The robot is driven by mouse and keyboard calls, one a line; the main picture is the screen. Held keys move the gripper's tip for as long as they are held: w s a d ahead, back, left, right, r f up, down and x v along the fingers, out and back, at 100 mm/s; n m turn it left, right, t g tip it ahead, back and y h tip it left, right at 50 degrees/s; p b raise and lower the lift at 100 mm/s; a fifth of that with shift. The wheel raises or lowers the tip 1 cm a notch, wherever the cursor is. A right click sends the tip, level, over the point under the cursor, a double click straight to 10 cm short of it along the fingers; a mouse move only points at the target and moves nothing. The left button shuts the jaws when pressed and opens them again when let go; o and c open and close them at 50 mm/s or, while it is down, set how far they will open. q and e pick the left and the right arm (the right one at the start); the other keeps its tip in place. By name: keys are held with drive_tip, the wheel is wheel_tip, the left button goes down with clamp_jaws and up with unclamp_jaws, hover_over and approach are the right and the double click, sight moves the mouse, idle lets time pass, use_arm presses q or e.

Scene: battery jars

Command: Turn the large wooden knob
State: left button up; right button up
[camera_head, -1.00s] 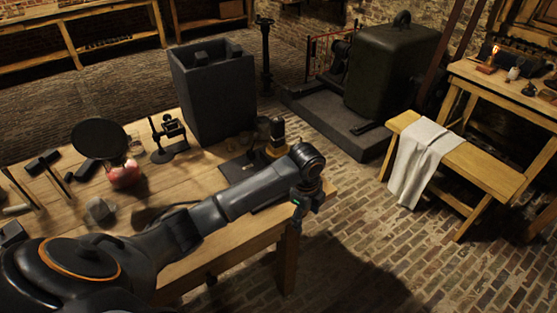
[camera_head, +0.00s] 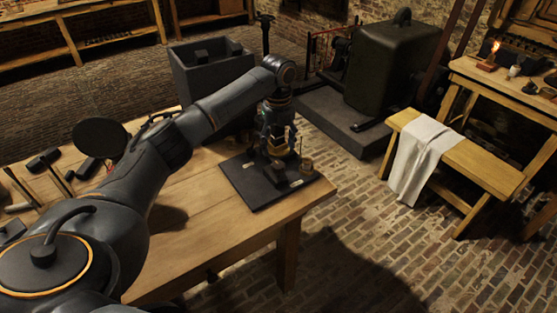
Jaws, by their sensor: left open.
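A dark board (camera_head: 262,192) lies at the right end of the wooden table, with a dark block and small brass-coloured parts on it. My left gripper (camera_head: 278,142) points down over the back of this board, with its fingers apart. A wood-coloured piece (camera_head: 277,151), which looks like the large knob, shows low between and behind the fingers. The gripper hides most of it, and I cannot tell whether the fingers touch it. A smaller brass-coloured part (camera_head: 306,165) stands just right of the gripper. My right gripper is out of view.
The wooden table (camera_head: 225,236) has bare room in front of the board. A grey open box (camera_head: 205,85) stands behind my left arm. Tools and a round dark disc (camera_head: 100,136) are at the left. A bench with a white cloth (camera_head: 418,160) stands apart at the right.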

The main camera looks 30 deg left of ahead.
sight(278, 165)
use_arm(q)
wheel_tip(278, 165, down, 7)
drive_tip(key=shift+p, duration=0.3)
drive_tip(key=c, duration=1.1)
